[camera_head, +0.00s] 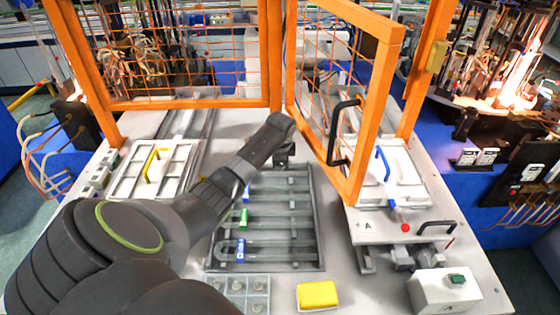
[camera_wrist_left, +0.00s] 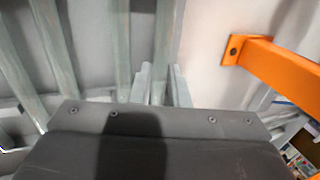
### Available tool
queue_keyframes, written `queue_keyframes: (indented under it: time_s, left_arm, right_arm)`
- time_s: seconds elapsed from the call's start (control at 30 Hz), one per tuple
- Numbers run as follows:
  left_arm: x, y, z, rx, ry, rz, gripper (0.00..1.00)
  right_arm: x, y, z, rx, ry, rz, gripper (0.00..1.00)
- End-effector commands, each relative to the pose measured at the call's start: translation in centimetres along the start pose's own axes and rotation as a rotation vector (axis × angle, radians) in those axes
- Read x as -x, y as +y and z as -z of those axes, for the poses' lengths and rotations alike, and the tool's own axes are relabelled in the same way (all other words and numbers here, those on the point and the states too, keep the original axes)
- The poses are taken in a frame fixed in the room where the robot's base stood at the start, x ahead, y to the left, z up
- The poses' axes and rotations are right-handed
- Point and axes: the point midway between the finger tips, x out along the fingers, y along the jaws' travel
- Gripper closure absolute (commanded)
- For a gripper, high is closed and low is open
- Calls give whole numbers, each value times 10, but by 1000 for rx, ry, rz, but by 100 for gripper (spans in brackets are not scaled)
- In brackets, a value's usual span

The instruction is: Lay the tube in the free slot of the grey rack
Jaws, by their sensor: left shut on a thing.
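The grey rack (camera_head: 317,225) lies on the bench in front of me. Pale tubes lie across it, with blue and green tags near their left ends. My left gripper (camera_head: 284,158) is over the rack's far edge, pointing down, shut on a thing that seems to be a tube. In the left wrist view a pale tube (camera_wrist_left: 163,45) runs away from between the fingers (camera_wrist_left: 160,85). My arm hides part of the rack's far left side, and I cannot tell which slot is free. My right gripper is not in view.
An orange mesh guard with an open door (camera_head: 376,105) stands just right of my left gripper. A yellow block (camera_head: 318,294) and a pale tray (camera_head: 243,284) lie in front of the rack. White fixtures flank it.

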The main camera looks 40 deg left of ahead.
Motion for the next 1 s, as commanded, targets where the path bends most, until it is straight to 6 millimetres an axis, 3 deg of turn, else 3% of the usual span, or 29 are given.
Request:
queue_keyframes:
  time_s: [0.37,0.4,0.6,1.0]
  left_arm:
    - [-1,0,0,0,0,0,100]
    - [-1,0,0,0,0,0,83]
    - [-1,0,0,0,0,0,60]
    - [9,0,0,-1,0,3,60]
  right_arm:
    - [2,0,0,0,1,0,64]
    - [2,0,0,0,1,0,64]
    - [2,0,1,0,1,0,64]
    - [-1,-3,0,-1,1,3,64]
